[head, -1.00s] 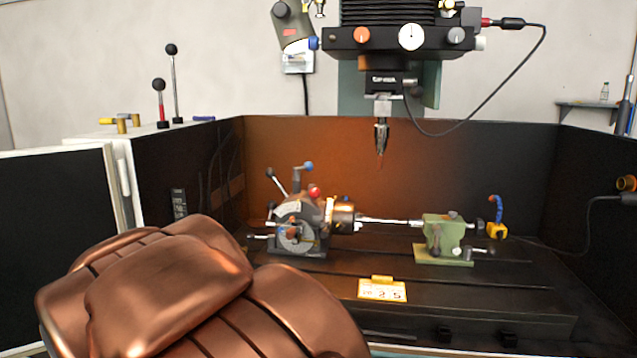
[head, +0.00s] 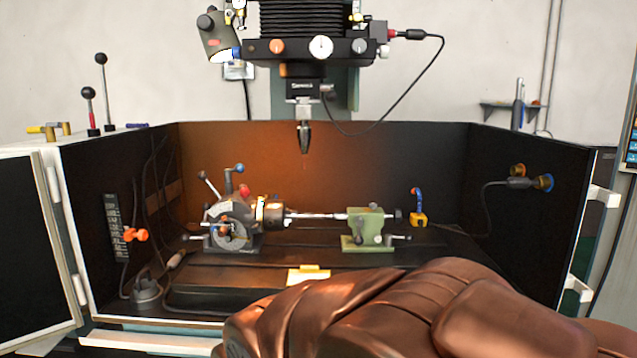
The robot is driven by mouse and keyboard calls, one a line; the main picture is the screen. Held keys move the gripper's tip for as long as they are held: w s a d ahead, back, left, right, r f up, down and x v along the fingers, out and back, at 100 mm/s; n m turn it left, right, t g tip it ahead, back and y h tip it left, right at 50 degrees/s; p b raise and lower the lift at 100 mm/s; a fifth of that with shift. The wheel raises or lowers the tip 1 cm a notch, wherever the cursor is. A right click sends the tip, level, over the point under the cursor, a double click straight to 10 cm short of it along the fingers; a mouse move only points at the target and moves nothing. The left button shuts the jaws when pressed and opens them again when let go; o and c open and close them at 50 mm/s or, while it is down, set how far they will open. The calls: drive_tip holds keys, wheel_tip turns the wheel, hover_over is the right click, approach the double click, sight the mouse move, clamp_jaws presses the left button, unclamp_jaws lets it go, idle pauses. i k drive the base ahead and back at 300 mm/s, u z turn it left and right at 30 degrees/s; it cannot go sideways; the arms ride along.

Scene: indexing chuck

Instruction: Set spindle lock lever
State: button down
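The indexing head (head: 228,238) stands on the machine table, left of centre. A thin lever with a dark ball (head: 202,175) leans up and left from it. A blue-tipped lever (head: 239,168) stands upright on its top, beside a red knob (head: 244,190). I cannot tell which one is the spindle lock lever. The bronze-coloured chuck (head: 270,213) faces right and meets a thin bar (head: 315,216). The bar runs to a green tailstock (head: 365,230). My gripper does not show; a large copper-coloured part of my arm fills the lower right.
Dark enclosure walls (head: 400,160) stand around the table. A spindle with a pointed tool (head: 304,137) hangs above the bar. A yellow block with a blue hose (head: 418,219) sits right of the tailstock. An orange-handled fitting (head: 135,235) is on the left wall. The front is open between the side panels.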

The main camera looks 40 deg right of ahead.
sight(244, 192)
drive_tip(key=z, duration=0.2)
drive_tip(key=i, duration=1.05)
drive_tip(key=u, duration=0.45)
